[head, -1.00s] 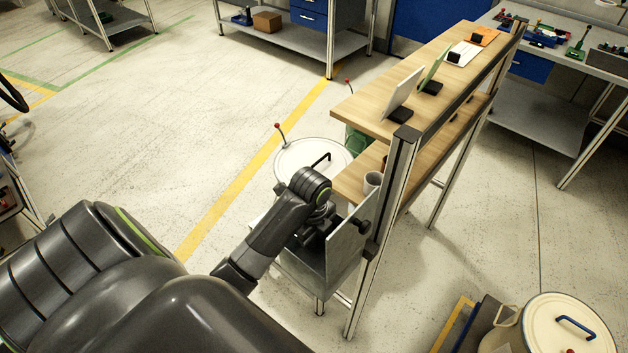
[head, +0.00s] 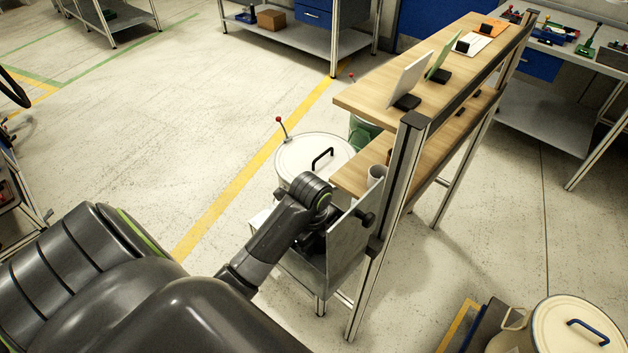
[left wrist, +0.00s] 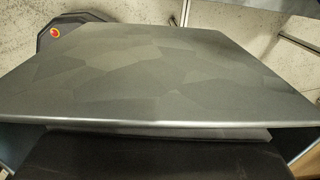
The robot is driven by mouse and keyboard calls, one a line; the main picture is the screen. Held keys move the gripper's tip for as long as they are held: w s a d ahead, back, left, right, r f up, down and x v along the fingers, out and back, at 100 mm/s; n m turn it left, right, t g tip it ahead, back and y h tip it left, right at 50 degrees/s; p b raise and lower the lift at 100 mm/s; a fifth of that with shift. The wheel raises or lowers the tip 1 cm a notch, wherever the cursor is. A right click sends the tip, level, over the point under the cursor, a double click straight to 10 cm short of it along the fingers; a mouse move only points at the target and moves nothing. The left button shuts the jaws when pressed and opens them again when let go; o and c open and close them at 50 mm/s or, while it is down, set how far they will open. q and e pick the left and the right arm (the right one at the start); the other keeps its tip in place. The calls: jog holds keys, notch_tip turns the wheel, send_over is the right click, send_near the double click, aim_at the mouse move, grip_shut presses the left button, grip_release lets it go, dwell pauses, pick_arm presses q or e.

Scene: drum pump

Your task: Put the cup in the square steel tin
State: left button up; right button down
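A light grey cup (head: 377,173) stands on the lower wooden shelf, beside the front post. A grey steel box (head: 302,273) with a tall flat steel side (head: 348,243) is below the shelf end; it seems to be the square steel tin. My left gripper (head: 312,243) is at this box, close to the tall side. My wrist hides its fingers, so its opening does not show. In the left wrist view a mottled steel panel (left wrist: 165,75) fills most of the picture, above a dark part of my gripper. The cup does not show there. My right gripper is out of view.
A white-lidded drum (head: 300,155) with a black handle stands just behind my left wrist. The wooden shelf unit (head: 370,97) and its metal post (head: 390,215) rise to the right. A cream-lidded container (head: 560,330) is at lower right. Open floor lies to the left.

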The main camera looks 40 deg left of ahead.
pick_arm(q)
jog(key=shift+r, duration=0.1)
jog(key=shift+r, duration=0.2)
notch_tip(320, 180, up, 4)
jog(key=shift+f+p, duration=0.2)
jog(key=shift+p, duration=0.7)
notch_tip(320, 180, up, 8)
jog(key=p, duration=0.8)
jog(key=shift+s, duration=0.3)
jog(key=shift+w+a, duration=0.1)
